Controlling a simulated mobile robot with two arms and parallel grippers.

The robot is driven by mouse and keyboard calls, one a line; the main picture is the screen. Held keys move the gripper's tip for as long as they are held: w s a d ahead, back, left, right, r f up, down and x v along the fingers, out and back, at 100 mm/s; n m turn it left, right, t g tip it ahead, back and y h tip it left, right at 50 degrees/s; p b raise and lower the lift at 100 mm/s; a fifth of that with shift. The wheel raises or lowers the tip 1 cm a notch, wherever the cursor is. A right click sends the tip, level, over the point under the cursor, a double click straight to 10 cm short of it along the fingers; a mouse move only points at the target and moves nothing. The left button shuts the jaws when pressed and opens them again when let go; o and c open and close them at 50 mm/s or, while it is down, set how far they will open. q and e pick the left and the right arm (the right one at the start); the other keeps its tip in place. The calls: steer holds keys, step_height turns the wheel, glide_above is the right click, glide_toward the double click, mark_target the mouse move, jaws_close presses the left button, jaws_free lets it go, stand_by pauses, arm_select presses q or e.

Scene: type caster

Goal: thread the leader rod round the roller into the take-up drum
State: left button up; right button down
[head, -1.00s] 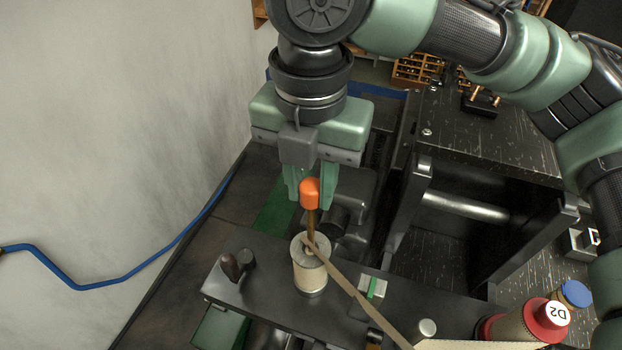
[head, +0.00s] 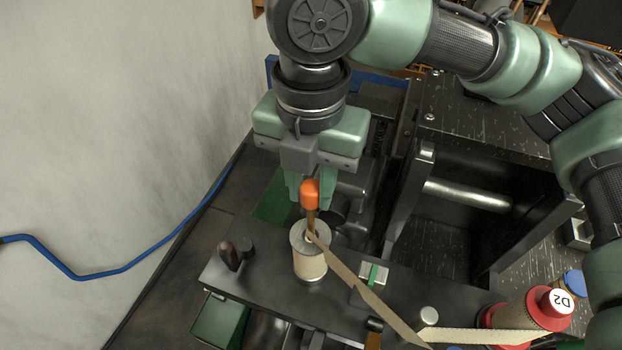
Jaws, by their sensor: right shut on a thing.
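The leader rod is a thin brown rod with an orange cap (head: 310,194). My right gripper (head: 311,197) is shut on the cap and holds the rod upright. The rod's lower end meets the top opening of a cream drum (head: 309,262), seemingly the take-up drum; its tip is hidden. A beige tape (head: 355,285) runs from the rod down to the right, past a silver post (head: 428,315), seemingly the roller. My left gripper is out of view.
A dark plate (head: 255,275) carries the drum and the post. A dark knob (head: 231,256) is left of the drum. A large dark frame (head: 475,195) stands to the right.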

mark_target(311, 221)
steer(key=shift+f+b, duration=1.55)
steer(key=shift+f, duration=2.6)
steer(key=c, duration=1.1)
jaws_free()
step_height(311, 221, up, 6)
steer(key=p, duration=0.7)
steer(key=shift+r, duration=0.1)
